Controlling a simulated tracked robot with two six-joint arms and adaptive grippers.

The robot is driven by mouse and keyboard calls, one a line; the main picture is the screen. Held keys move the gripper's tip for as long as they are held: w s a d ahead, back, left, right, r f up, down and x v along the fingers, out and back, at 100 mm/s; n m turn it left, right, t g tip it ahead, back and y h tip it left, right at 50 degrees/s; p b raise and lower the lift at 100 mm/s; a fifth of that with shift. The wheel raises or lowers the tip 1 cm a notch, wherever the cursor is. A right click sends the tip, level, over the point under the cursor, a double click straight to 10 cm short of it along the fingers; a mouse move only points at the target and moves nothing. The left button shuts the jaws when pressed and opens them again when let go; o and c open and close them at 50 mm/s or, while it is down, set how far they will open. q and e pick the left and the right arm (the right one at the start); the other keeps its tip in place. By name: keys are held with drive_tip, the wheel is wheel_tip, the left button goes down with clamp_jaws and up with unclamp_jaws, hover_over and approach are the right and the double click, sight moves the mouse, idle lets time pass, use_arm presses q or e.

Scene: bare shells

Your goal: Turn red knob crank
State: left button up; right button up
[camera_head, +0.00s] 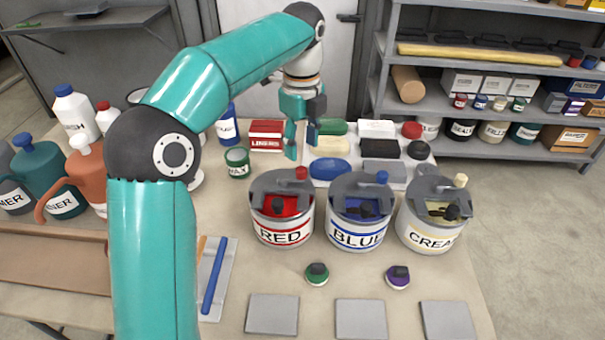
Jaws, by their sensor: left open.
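The red paint can (282,235), labelled RED, stands on the table, leftmost of three cans. Its grey lid has an opening showing red inside, and a crank with a red knob (301,173) at the back right of the lid. My left arm arches over the table from the left. My left gripper (302,150) hangs fingers down behind the red can, near the red LINERS box. It is open, and I see nothing between its fingers. It looks apart from the red knob, though the depth gap is hard to judge. My right gripper is not in view.
The blue can (359,236) and cream can (428,240) stand close on the right, with knobs too. A tray of coloured blocks (398,183) lies behind. A small green WAX tin (237,163) is behind left. Green and purple knobbed pieces and grey pads lie in front.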

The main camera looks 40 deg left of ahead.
sight(302, 168)
use_arm(q)
wheel_tip(302, 168, down, 7)
drive_tip(key=shift+r+b, duration=0.1)
drive_tip(key=shift+b, duration=0.55)
